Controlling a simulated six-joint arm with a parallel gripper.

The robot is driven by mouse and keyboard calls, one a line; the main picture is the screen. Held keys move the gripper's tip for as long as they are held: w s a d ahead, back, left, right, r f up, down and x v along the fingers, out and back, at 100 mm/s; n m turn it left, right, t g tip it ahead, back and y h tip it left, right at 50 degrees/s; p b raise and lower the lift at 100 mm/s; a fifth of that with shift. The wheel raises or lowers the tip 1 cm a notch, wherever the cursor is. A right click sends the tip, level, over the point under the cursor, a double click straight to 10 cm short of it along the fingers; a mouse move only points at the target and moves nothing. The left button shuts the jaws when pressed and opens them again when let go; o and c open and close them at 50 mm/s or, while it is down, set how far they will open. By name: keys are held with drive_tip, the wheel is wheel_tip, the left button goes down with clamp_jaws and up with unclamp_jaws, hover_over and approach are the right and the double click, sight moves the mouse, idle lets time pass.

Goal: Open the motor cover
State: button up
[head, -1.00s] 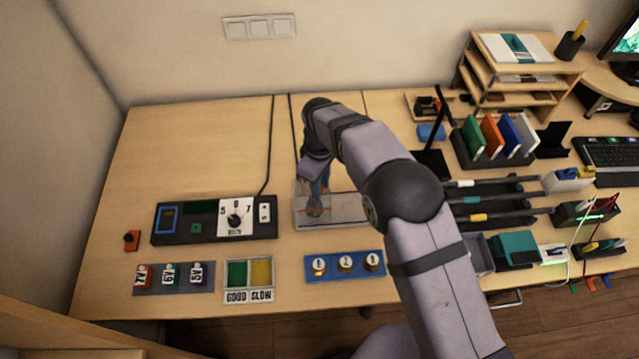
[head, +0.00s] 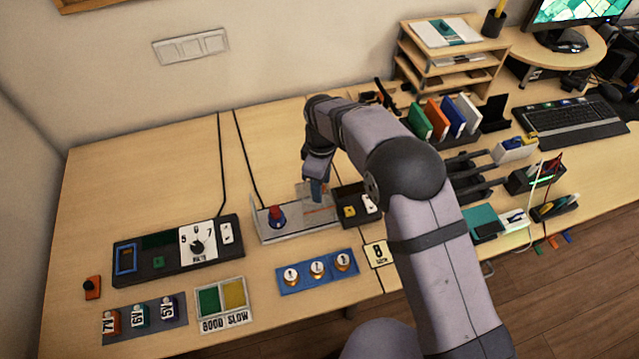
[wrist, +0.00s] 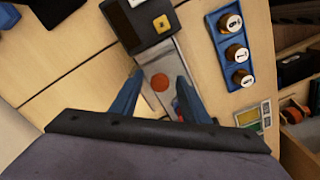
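The motor station is a long pale grey tray (head: 258,232) in the middle of the table. A red-topped motor with a blue lower part (head: 277,216) stands uncovered toward its left end. A pale, see-through piece that looks like the motor cover (head: 303,190) is beside my gripper (head: 317,197), which is low over the tray, right of the motor. In the wrist view my gripper (wrist: 158,103) has its two blue fingers spread apart. A round orange-red spot (wrist: 160,82) shows between them. I cannot make out clear cover walls there, or whether the fingers touch the cover.
A black box with yellow and white parts (head: 357,206) adjoins the tray on the right. A blue strip with several round knobs (head: 317,270) lies in front. A black control panel (head: 150,262) stands left. The table's back left is clear.

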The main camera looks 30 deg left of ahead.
drive_tip(key=shift+r, duration=0.15)
drive_tip(key=shift+r+b, duration=1.15)
drive_tip(key=shift+r, duration=2.4)
drive_tip(key=shift+d, duration=0.1)
drive_tip(key=shift+w+d+r, duration=0.1)
drive_tip(key=shift+w+d, duration=0.1)
drive_tip(key=shift+d, duration=0.15)
drive_tip(key=w+d+r+m, duration=0.1)
drive_tip(key=d+r+m, duration=0.2)
drive_tip(key=d+m, duration=1.2)
drive_tip(key=s+d+f+m, duration=0.1)
drive_tip(key=s+d, duration=0.4)
drive_tip(key=d, duration=0.3)
drive_tip(key=s+d+f+m, duration=0.1)
drive_tip(key=s+d+m, duration=0.1)
drive_tip(key=s+d, duration=0.3)
drive_tip(key=s+d+f+m, duration=0.1)
drive_tip(key=s+d, duration=0.4)
drive_tip(key=d, duration=0.6)
drive_tip(key=shift+m, duration=0.4)
